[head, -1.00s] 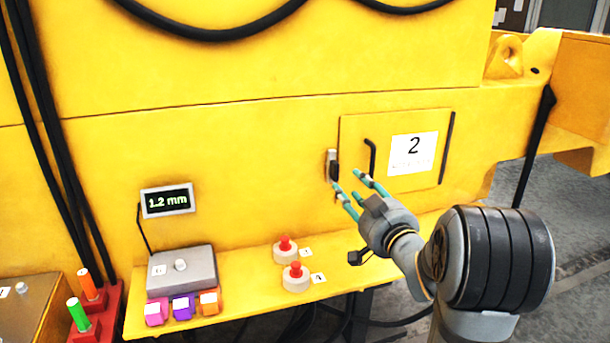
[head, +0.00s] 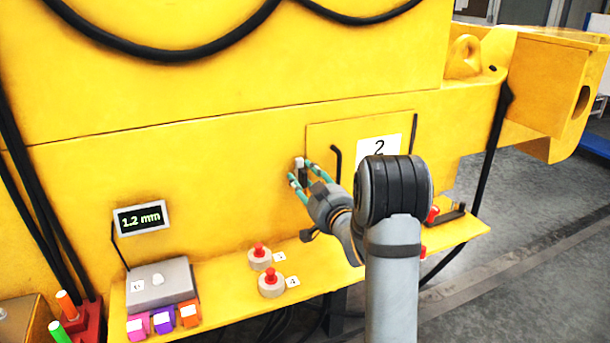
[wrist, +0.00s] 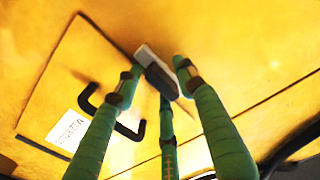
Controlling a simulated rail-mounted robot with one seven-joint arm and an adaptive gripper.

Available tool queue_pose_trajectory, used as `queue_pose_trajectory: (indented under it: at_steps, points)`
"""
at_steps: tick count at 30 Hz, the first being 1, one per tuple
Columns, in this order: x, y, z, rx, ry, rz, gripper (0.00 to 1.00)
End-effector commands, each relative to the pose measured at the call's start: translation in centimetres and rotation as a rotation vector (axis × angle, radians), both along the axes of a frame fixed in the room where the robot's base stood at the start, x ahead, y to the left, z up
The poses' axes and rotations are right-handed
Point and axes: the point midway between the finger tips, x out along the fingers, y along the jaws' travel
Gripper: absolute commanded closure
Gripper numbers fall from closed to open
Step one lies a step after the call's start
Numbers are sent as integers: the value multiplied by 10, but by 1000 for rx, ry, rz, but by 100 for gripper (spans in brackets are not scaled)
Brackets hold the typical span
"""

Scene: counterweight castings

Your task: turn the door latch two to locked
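The door latch, a dark handle on a pale base (head: 299,163), is on the yellow wall just left of the door panel marked 2 (head: 317,136). Its handle looks close to upright in the head view. In the wrist view the latch (wrist: 158,72) lies between my green fingers. My gripper (head: 300,172) is at the latch with its fingers spread around it. The left finger looks very close to the latch; contact is unclear. A gap shows at the right finger (wrist: 182,66). The gripper is open. My arm hides part of the door.
A black door handle (head: 336,165) stands close right of the latch. Below is a yellow ledge (head: 225,300) with two red-topped buttons (head: 259,252), a grey box (head: 160,284) and coloured blocks. A display (head: 139,218) reads 1.2 mm. The wall left of the latch is clear.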

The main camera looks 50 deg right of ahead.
Motion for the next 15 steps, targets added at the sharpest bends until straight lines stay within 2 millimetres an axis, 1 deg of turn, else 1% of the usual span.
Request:
queue_pose_trajectory:
  at_steps: [5, 15]
  points:
    - [0, 0, 0, 0, 0, 1, 62]
    - [0, 0, 0, 0, 0, 1, 82]
